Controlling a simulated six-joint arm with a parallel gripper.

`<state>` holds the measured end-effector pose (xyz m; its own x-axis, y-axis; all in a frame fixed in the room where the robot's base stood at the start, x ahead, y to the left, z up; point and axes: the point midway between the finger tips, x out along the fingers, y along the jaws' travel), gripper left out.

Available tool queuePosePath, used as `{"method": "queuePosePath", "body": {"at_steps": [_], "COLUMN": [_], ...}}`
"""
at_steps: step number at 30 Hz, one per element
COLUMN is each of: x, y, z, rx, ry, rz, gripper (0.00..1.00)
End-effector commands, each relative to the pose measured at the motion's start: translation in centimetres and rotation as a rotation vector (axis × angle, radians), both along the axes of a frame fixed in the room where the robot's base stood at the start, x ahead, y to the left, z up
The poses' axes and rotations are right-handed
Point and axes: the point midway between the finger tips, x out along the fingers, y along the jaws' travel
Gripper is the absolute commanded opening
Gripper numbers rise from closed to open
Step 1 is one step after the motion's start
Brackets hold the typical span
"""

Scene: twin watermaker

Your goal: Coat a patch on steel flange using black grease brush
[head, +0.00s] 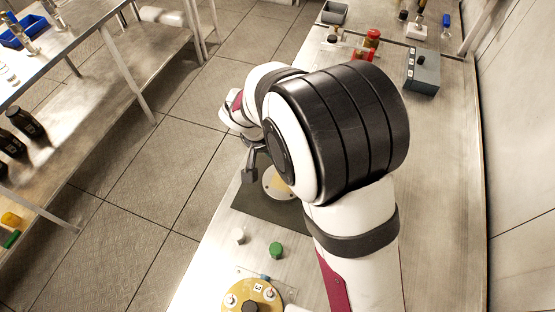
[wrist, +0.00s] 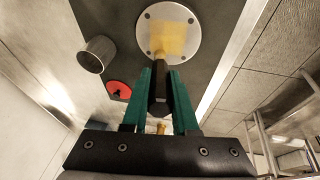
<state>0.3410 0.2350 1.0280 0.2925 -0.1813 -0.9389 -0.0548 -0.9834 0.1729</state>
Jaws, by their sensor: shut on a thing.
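The steel flange (wrist: 148,32) is a pale round plate with bolt holes, at the top of the wrist view. A yellowish square patch (wrist: 170,38) covers its middle. My gripper (wrist: 160,78) has green fingers shut on the black brush (wrist: 159,93). The brush points at the flange, and its pale tip (wrist: 160,58) overlaps the patch's lower edge; I cannot tell whether it touches. In the head view the flange (head: 272,187) lies on a dark mat (head: 252,206), partly hidden by my arm. The brush cannot be made out there.
A grey metal cup (wrist: 97,54) and a red disc (wrist: 119,90) are left of the brush. A green cap (head: 276,250), a white cap (head: 239,236) and a brass-coloured round plate (head: 235,294) are on the near bench. A grey box (head: 422,72) stands at the far right.

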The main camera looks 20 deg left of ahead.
Motion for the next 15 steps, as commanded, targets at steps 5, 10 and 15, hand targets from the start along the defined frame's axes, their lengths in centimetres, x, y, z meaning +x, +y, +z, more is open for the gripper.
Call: {"method": "queuePosePath", "body": {"at_steps": [5,10,15], "x": [0.7,-0.9,-2.5], "y": [0.9,0.8,0.9], "z": [0.0,0.0,0.0], "rx": [0.001,0.0,0.001], "ry": [-0.001,0.001,0.0], "rz": [0.001,0.003,0.001], "gripper": [0.0,0.0,0.0]}}
